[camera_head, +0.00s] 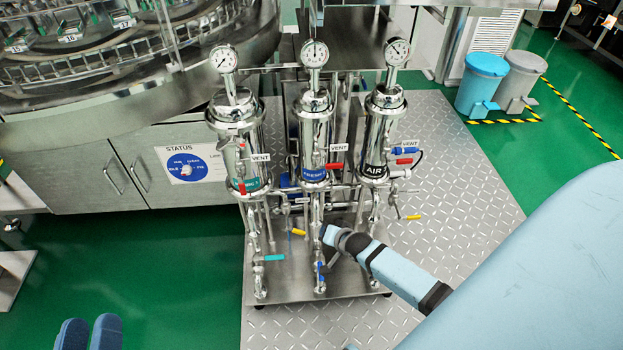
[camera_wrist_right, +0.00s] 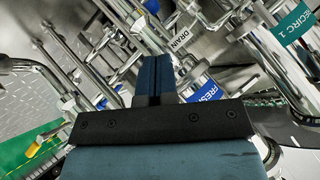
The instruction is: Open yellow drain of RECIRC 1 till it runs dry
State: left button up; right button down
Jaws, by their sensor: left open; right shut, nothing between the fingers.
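The RECIRC 1 housing is the left steel filter (camera_head: 236,145) with a teal band; its RECIRC 1 label (camera_wrist_right: 293,22) shows at upper right in the right wrist view. A yellow drain handle (camera_head: 298,232) lies about level between the left and middle columns. A DRAIN tag (camera_wrist_right: 180,38) shows just beyond my right fingertips; I cannot make out this yellow handle there. My right gripper (camera_head: 326,233) is shut and empty, in front of the middle column, just right of the yellow handle. My left gripper (camera_head: 88,332) is open and empty at the lower left, far from the filters.
The FRESH housing (camera_head: 314,140) and AIR housing (camera_head: 381,130) stand close by, with red vent handles. Another yellow handle (camera_head: 412,217) is right of AIR. Teal (camera_head: 274,257) and blue (camera_head: 320,270) handles sit low. Pipes crowd the space; the plate floor (camera_head: 460,200) right is clear.

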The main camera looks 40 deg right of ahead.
aim_at(296, 231)
jog(key=b+x, duration=0.4)
jog(key=x, duration=0.4)
jog(key=shift+w+f+b, duration=0.1)
jog(key=shift+f+b, duration=0.2)
jog(key=shift+f, duration=0.1)
pick_arm(q)
notch_tip(296, 231, down, 7)
jog(key=w+m+g+b, duration=0.1)
jog(key=m+g+b, duration=0.1)
pick_arm(e)
jog(key=shift+w+a+f, duration=0.4)
jog(key=shift+a+f, duration=0.1)
jog(key=shift+f, duration=0.25)
jog(key=shift+w+a+f, duration=0.4)
jog(key=shift+a+f, duration=0.05)
jog(key=shift+f, duration=0.3)
pick_arm(q)
jog(key=shift+a+r, duration=0.1)
